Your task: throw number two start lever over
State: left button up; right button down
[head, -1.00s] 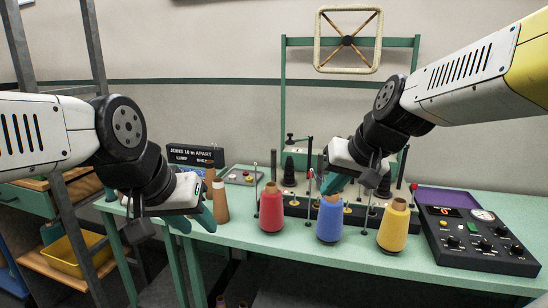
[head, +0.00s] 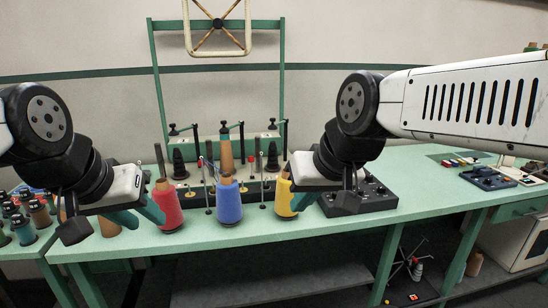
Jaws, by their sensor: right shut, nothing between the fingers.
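No number is readable, so I cannot tell which is number two. My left gripper (head: 137,213) hangs in front of and left of the red cone (head: 168,208), its teal fingers apart and empty. My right gripper (head: 303,199) is shut and empty, in front of the yellow cone (head: 284,196), covering part of it. Both grippers are apart from the levers as far as I can see.
A blue cone (head: 228,202) stands between the red and yellow ones on the green table (head: 420,190). A black control box (head: 372,196) sits right of the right gripper. Several dark spools (head: 20,215) stand at the left. A green frame (head: 283,80) rises behind.

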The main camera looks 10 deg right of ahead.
aim_at(251, 159)
jog(key=z, duration=0.2)
jog(key=i+j+u, duration=0.1)
jog(key=i, duration=0.35)
jog(key=i+j+u, duration=0.1)
jog(key=i, duration=0.35)
